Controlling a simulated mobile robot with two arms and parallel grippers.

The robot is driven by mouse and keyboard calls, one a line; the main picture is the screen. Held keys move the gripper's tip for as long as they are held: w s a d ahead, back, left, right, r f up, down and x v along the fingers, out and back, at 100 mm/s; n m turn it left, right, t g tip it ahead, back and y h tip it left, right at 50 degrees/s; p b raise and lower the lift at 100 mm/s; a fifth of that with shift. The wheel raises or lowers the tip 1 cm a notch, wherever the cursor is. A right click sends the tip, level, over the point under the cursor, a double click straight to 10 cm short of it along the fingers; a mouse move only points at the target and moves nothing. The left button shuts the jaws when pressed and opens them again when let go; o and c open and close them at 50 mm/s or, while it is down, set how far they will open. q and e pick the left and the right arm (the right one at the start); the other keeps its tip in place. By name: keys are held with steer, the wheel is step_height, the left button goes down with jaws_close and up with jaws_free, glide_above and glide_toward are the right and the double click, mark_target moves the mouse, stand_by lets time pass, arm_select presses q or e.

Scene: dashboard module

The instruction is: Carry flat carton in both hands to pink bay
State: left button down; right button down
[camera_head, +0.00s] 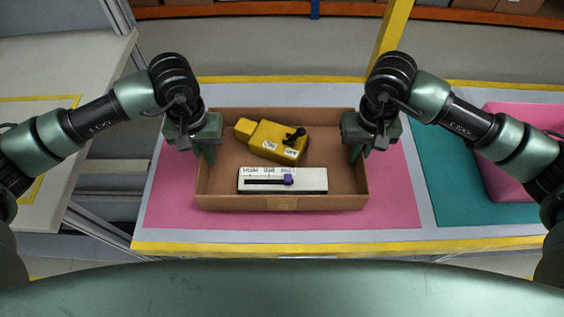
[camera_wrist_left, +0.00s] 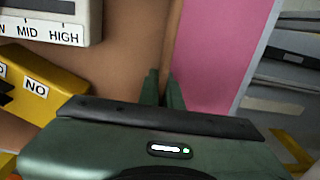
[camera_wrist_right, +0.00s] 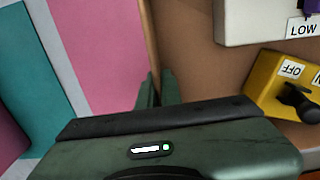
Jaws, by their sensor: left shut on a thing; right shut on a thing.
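A flat open brown carton (camera_head: 282,203) is over the pink bay (camera_head: 400,212) in the head view, with pink showing on its left, right and front. I cannot tell whether its base touches the bay. My left gripper (camera_head: 208,150) is shut on the carton's left wall, which also shows in the left wrist view (camera_wrist_left: 170,45). My right gripper (camera_head: 356,148) is shut on its right wall, seen in the right wrist view (camera_wrist_right: 152,45). Inside lie a yellow switch box (camera_head: 270,141) with a black lever and a white slider panel (camera_head: 310,181) with a purple knob.
A teal bay (camera_head: 450,205) lies to the right, with a pink box (camera_head: 515,130) on it. A yellow post (camera_head: 392,35) stands behind the carton. A grey table (camera_head: 60,70) is at the left, separated by a gap. Yellow edging runs along the bench front.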

arm_select(q)
steer(key=shift+f, duration=0.15)
arm_select(e)
steer(key=shift+f, duration=0.15)
